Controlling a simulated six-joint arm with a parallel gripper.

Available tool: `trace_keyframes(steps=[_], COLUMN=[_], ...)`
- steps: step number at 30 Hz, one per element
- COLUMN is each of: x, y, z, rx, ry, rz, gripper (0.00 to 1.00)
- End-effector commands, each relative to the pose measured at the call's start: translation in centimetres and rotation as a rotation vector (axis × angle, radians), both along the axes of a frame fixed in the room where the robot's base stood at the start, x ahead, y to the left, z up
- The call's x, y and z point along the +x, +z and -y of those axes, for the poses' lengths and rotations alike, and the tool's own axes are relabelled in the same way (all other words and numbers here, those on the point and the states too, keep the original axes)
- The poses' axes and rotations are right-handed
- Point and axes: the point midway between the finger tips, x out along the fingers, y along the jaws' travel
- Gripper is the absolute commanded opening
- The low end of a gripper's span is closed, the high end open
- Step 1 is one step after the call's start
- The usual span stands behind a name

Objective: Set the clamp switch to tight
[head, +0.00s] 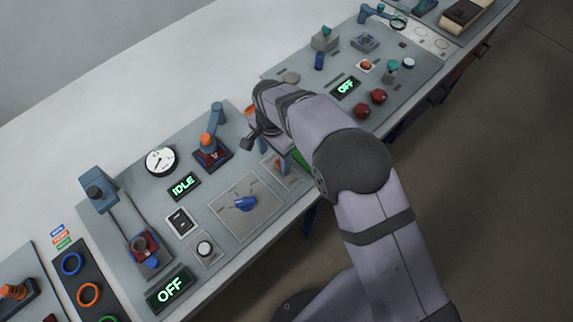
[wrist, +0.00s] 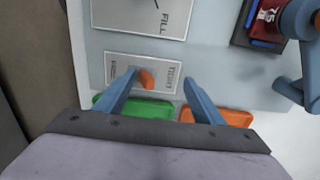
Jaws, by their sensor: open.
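The clamp switch is a small orange lever on a pale plate (wrist: 113,60). In the wrist view the lever (wrist: 147,79) stands between my gripper's two blue fingers, nearer the left one. Small lettering stands at each end of the plate; the right-hand word appears to read TIGHT. The lever's exact setting is hard to tell. My gripper (wrist: 160,76) is open and empty, with its fingers over the plate. In the head view the orange lever (head: 281,165) shows at the plate, partly hidden by my arm and fingers.
A green piece (wrist: 140,106) and an orange piece (wrist: 228,117) lie close below the fingers in the wrist view. A plate marked FILL (wrist: 120,20) adjoins, with a blue knob (head: 244,203). A red-and-blue fixture (head: 212,155) and IDLE display (head: 184,186) stand to the left.

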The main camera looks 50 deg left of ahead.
Motion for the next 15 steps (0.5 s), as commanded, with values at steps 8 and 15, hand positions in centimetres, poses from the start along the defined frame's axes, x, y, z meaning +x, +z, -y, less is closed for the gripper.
trace_keyframes(steps=[8,15], x=[0.0,0.0], y=[2.9,5.0], z=[0.0,0.0], rx=[0.0,0.0], ry=[0.0,0.0], rz=[0.0,0.0], gripper=[0.62,0.62])
